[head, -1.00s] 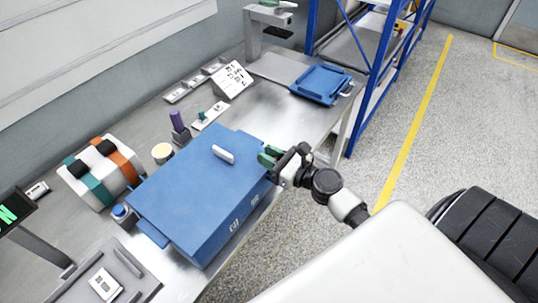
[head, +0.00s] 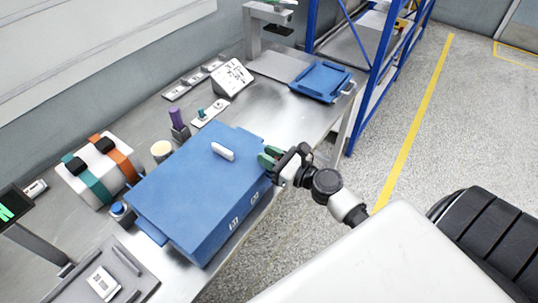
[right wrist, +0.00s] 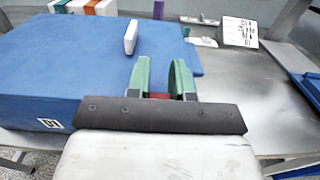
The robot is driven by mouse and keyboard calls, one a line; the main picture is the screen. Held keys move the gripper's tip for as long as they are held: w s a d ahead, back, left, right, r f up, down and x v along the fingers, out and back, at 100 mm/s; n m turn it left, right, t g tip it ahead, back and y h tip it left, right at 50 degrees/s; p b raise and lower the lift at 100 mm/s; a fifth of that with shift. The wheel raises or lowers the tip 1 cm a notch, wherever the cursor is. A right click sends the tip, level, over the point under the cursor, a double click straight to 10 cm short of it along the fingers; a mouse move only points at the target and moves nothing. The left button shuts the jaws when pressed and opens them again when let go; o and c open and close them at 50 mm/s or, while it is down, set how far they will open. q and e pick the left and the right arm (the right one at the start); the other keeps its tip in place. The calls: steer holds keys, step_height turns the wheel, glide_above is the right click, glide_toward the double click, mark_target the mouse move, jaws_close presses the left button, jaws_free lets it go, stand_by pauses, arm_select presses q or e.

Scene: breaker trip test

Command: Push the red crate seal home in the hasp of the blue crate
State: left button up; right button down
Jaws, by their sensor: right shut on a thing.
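The blue crate (head: 195,190) sits closed on the metal bench, with a white handle (head: 222,151) on its lid. It also fills the left of the right wrist view (right wrist: 60,65). My right gripper (head: 268,157) is at the crate's right end, close beside it. Its green fingers (right wrist: 160,80) are shut on the red seal. Only a small red part of the seal (right wrist: 160,96) shows low between the fingers in the right wrist view. The hasp is hidden or too small to make out, so I cannot tell how the seal sits in it. My left gripper is out of view.
A white case with green and orange straps (head: 101,170) stands left of the crate. Behind the crate are a purple-topped item (head: 178,122), a cream round pot (head: 160,150) and a label stand (head: 232,77). A blue tray (head: 321,82) lies at the right. Bare bench lies between.

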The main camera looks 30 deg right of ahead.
steer(key=shift+f+b, duration=0.65)
steer(key=shift+f, duration=0.15)
steer(key=c, duration=0.9)
jaws_free()
steer(key=shift+s+f, duration=0.1)
steer(key=shift+s+d+f, duration=0.1)
steer(key=shift+s+f, duration=0.1)
steer(key=shift+s, duration=0.25)
steer(key=b+v, duration=0.1)
steer(key=v, duration=0.2)
steer(key=b+v, duration=0.1)
steer(key=v, duration=0.2)
steer(key=b+v, duration=0.1)
steer(key=v, duration=0.3)
steer(key=shift+w+d+r, duration=0.15)
steer(key=shift+d+r, duration=0.05)
steer(key=shift+r, duration=0.05)
steer(key=shift+r, duration=0.1)
